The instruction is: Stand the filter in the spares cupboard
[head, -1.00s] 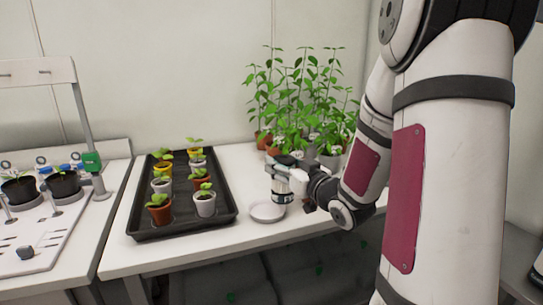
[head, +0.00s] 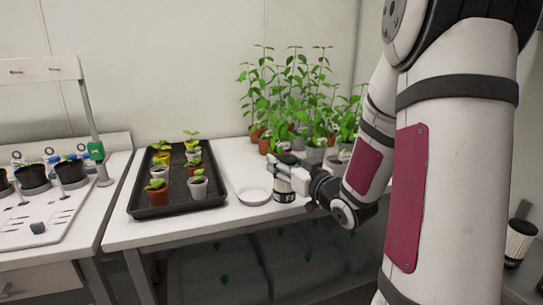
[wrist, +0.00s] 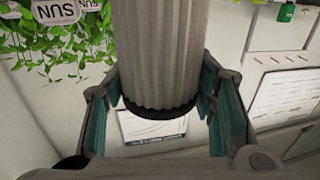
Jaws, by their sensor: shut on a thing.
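The filter (wrist: 158,55) is a pale grey pleated cylinder with a dark rim, large in the wrist view. My gripper (wrist: 162,112) is shut on it, with a teal-padded finger on each side. In the head view the filter (head: 284,184) shows small and upright, with a dark lower end, in my gripper (head: 284,170) at the right of the white saucer (head: 254,196). I cannot tell whether its base touches the bench. No cupboard can be made out clearly.
A black tray (head: 133,203) of potted seedlings stands left of the saucer. Tall potted plants (head: 300,95) stand close behind my gripper. At the right edge a second pleated cylinder (head: 520,240) stands on a lower grey surface. My arm blocks much of the right side.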

